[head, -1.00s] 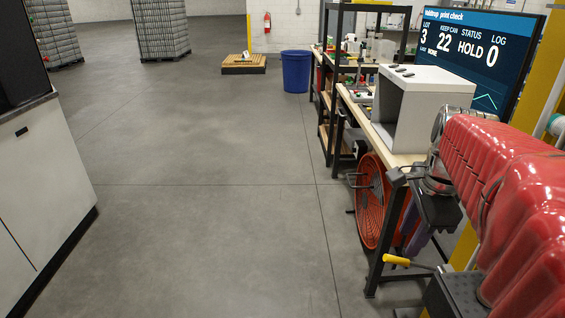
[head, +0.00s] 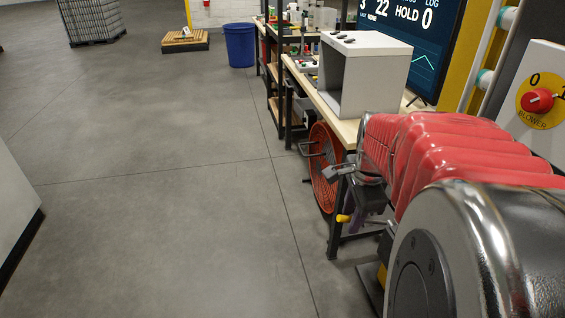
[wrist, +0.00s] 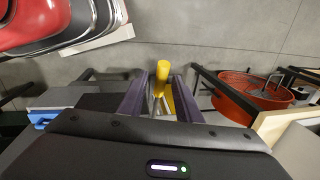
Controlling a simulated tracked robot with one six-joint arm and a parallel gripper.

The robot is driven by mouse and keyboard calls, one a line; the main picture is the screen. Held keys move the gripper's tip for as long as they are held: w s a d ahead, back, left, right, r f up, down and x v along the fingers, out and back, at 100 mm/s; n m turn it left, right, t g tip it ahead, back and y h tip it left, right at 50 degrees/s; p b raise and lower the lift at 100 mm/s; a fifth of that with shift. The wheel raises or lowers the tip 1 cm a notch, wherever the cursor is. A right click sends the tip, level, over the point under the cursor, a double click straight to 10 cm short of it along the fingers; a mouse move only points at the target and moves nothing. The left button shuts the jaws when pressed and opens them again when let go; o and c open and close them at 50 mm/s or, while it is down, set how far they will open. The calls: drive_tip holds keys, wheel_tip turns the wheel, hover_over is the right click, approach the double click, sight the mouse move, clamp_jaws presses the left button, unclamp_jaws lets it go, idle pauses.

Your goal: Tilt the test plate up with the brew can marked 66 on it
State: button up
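My gripper (wrist: 160,97) points down with its two purple fingers apart. A lever with a yellow handle (wrist: 162,68) shows between and below the fingers in the wrist view; I cannot tell how far below. In the head view my gripper (head: 366,207) is beside the table's front leg, with the yellow handle (head: 343,218) close to it at its lower left. I see no can marked 66. I cannot make out the test plate for certain; my arm covers much of that area.
A wooden bench (head: 345,130) with a grey open box (head: 362,75) stands on the right. An orange round fan (head: 323,168) is under it, also in the wrist view (wrist: 250,95). A screen (head: 425,40) reads HOLD. A blower switch (head: 538,100) is at right. The left floor is clear.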

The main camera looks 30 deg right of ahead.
clamp_jaws()
idle(0.3)
drive_tip(key=shift+s+d, duration=0.1)
drive_tip(key=shift+d, duration=0.15)
drive_tip(key=shift+a, duration=0.2)
